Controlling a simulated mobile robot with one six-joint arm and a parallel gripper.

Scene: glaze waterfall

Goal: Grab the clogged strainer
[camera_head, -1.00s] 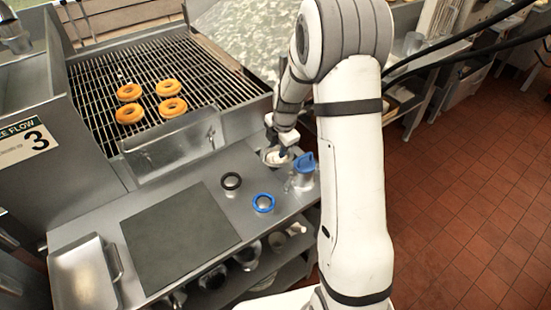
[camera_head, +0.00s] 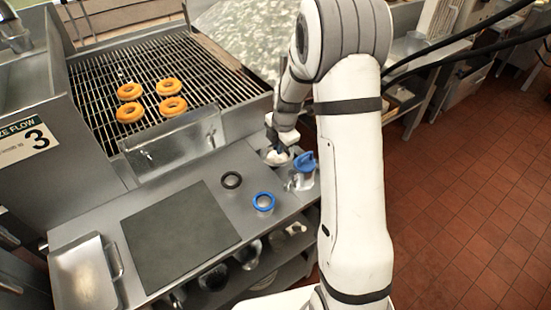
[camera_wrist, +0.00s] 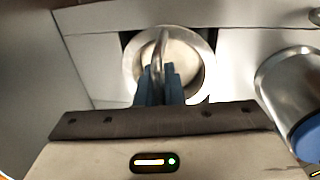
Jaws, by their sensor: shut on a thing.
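The clogged strainer (camera_wrist: 185,52) is a round metal rim filled with pale, cream-coloured matter, with a metal handle standing up across its near side. It sits in a dark square opening in the steel counter in the wrist view. In the head view the strainer (camera_head: 274,158) shows as a small pale disc near the counter's back right. My gripper (camera_wrist: 158,72) has its blue fingers shut on the handle; it also shows just above the strainer in the head view (camera_head: 279,147). The fingers hide part of the handle and the near rim.
A steel pitcher with a blue top (camera_head: 303,172) stands close to the right of the strainer. A grill grate (camera_head: 200,75) with several rings and a dark mat (camera_head: 180,235) are to the left.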

